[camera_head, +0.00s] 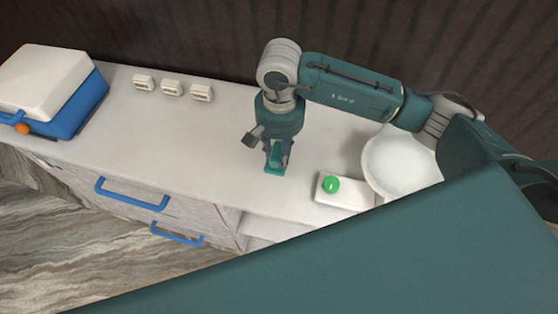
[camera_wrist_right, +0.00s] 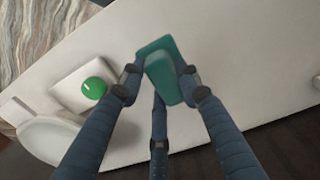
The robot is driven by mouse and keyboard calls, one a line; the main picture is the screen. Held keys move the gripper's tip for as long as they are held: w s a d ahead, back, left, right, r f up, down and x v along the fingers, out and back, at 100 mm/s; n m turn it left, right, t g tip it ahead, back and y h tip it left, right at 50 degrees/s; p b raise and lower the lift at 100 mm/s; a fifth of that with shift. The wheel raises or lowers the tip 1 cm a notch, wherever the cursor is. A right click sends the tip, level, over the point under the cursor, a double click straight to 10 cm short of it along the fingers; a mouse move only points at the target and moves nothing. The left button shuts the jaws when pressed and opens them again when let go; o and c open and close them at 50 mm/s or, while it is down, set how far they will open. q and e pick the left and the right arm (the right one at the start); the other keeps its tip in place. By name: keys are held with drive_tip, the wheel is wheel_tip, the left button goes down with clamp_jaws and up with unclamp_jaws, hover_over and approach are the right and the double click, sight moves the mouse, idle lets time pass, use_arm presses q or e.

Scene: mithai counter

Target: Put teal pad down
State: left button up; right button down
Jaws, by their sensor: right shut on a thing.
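The teal pad (camera_wrist_right: 158,48) is a small flat piece with a raised block. In the right wrist view it sits between the fingers of my right gripper (camera_wrist_right: 160,78), which is shut on it. In the head view the right gripper (camera_head: 278,155) points down over the white counter, and the pad (camera_head: 274,169) shows at its fingertips, at or just above the surface. I cannot tell whether the pad touches the counter. My left gripper is not in view.
A white box with a green button (camera_head: 331,184) stands right of the pad, beside a white bowl (camera_head: 402,163). Several small white labelled blocks (camera_head: 172,88) stand at the back. A blue and white box (camera_head: 62,90) is at far left. The counter (camera_head: 190,130) left of the gripper is clear.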

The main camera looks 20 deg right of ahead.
wheel_tip(320, 180, down, 2)
drive_tip(key=shift+s+f, duration=0.15)
drive_tip(key=shift+f, duration=0.05)
wheel_tip(320, 180, down, 5)
drive_tip(key=shift+r+p, duration=0.1)
drive_tip(key=shift+p, duration=0.85)
drive_tip(key=c, duration=1.2)
unclamp_jaws()
